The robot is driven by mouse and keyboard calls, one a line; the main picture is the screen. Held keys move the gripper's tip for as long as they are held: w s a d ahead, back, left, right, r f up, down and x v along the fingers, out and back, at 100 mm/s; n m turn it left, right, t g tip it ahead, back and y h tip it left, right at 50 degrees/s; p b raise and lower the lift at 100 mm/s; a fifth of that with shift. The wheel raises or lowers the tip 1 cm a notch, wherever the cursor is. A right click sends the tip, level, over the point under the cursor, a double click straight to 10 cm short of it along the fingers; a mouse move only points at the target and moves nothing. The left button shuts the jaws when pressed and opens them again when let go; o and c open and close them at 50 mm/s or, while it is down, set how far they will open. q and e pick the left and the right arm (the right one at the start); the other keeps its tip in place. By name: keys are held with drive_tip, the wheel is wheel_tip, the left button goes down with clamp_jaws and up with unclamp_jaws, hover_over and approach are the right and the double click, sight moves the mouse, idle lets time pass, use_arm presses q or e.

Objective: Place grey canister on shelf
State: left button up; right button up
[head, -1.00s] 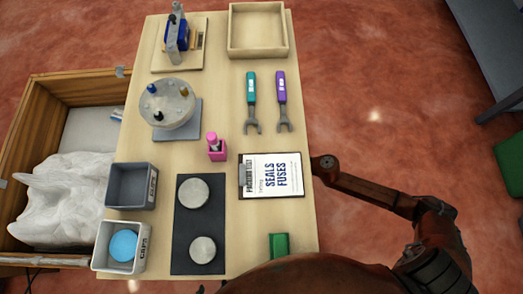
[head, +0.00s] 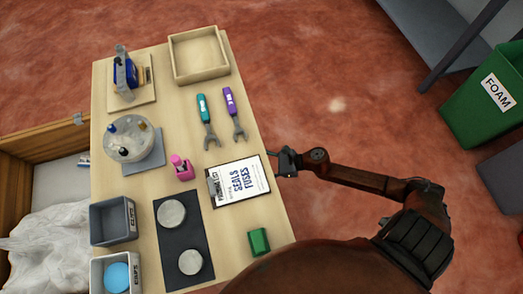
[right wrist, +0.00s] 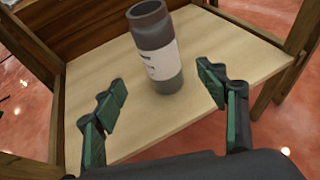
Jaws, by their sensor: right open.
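A grey canister (right wrist: 168,72) with a white label stands upright on a light wooden shelf (right wrist: 235,60) in the right wrist view. My right gripper (right wrist: 163,88) is open, its green-padded fingers spread on either side of the canister's lower part, with visible gaps. The canister looks a little beyond the fingertips. In the head view my right gripper (head: 287,163) shows dark at the table's right edge, beside the clipboard; the canister does not show there. My left gripper is in neither view.
The wooden table (head: 180,75) holds a clipboard (head: 240,182), a green block (head: 259,241), two forked tools, bins and a wooden tray (head: 199,54). Wooden posts (right wrist: 298,28) flank the shelf. A green FOAM bin (head: 485,100) stands at far right, with open red floor between.

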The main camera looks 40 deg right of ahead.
drive_tip(key=shift+v, duration=0.95)
drive_tip(key=shift+s, duration=0.1)
drive_tip(key=s+d+f+m+t+h, duration=0.1)
drive_tip(key=s+d+f+m+h, duration=0.3)
drive_tip(key=m, duration=1)
drive_tip(key=s+d+f+m+h, duration=0.2)
drive_tip(key=s+m+h, duration=0.4)
drive_tip(key=m, duration=0.8)
drive_tip(key=s+a+f+m+g+y, duration=0.1)
drive_tip(key=s+a+f+m+g, duration=0.1)
drive_tip(key=s+m, duration=0.6)
drive_tip(key=s+a+f+m+g, duration=0.2)
drive_tip(key=s+a+m+g, duration=0.2)
drive_tip(key=s+m, duration=0.5)
drive_tip(key=s+g, duration=0.1)
drive_tip(key=s, duration=0.4)
drive_tip(key=shift+s+a+y, duration=0.25)
drive_tip(key=shift+s+y, duration=0.15)
